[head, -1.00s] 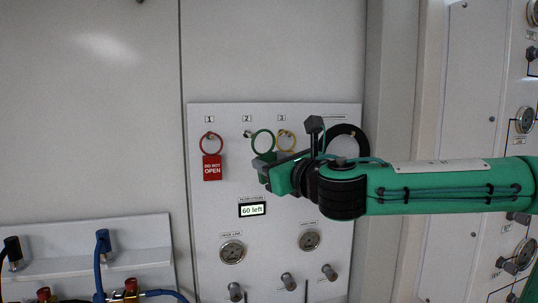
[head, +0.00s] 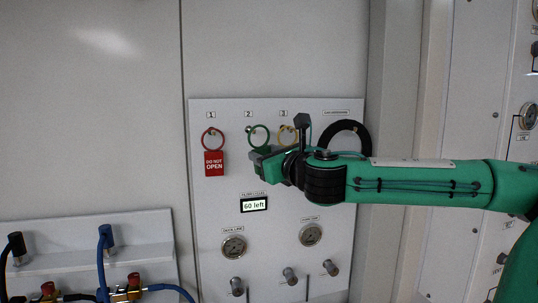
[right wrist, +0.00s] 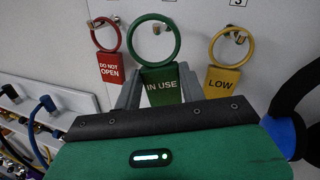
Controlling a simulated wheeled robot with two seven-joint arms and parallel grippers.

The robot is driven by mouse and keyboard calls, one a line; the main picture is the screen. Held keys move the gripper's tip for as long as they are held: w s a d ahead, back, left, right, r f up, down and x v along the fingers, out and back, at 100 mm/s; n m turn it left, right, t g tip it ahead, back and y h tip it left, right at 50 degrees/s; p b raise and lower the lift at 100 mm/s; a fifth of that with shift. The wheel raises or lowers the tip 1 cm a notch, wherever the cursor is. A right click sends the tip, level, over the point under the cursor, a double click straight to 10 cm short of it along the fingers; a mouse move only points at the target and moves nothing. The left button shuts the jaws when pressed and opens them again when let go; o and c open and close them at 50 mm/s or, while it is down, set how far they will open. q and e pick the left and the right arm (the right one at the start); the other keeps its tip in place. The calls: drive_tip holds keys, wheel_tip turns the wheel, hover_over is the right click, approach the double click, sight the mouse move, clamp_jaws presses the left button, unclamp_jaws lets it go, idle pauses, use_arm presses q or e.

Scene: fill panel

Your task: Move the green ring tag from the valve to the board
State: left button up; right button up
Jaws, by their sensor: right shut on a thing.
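The green ring tag is in my right gripper (head: 262,153); its ring (head: 259,135) shows in front of the white board (head: 220,210), by the hook under number 2 (head: 248,129). In the right wrist view, the "IN USE" plate of the green tag (right wrist: 162,88) sits between my fingers, which are shut on it. The hook tip shows inside the green ring, near its top. I cannot tell whether the ring is over the hook or just in front of it. My left gripper is not in view.
A red "DO NOT OPEN" tag (head: 214,162) hangs on hook 1, left of the green one. A yellow "LOW" tag (right wrist: 221,80) hangs close on the right, at hook 3. Gauges and knobs line the lower board. A manifold with hoses (head: 130,290) is at lower left.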

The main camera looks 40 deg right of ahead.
drive_tip(key=shift+w+d+p, duration=0.3)
drive_tip(key=shift+w+d, duration=0.15)
drive_tip(key=shift+w, duration=0.35)
drive_tip(key=shift+w+d+p, duration=0.25)
drive_tip(key=shift+w+d, duration=0.2)
drive_tip(key=shift+w, duration=0.35)
drive_tip(key=shift+w+d+f+p, duration=0.35)
drive_tip(key=shift+w+d, duration=0.05)
drive_tip(key=shift+w, duration=0.25)
drive_tip(key=o, duration=1)
drive_tip(key=shift+o, duration=0.2)
drive_tip(key=shift+s, duration=0.1)
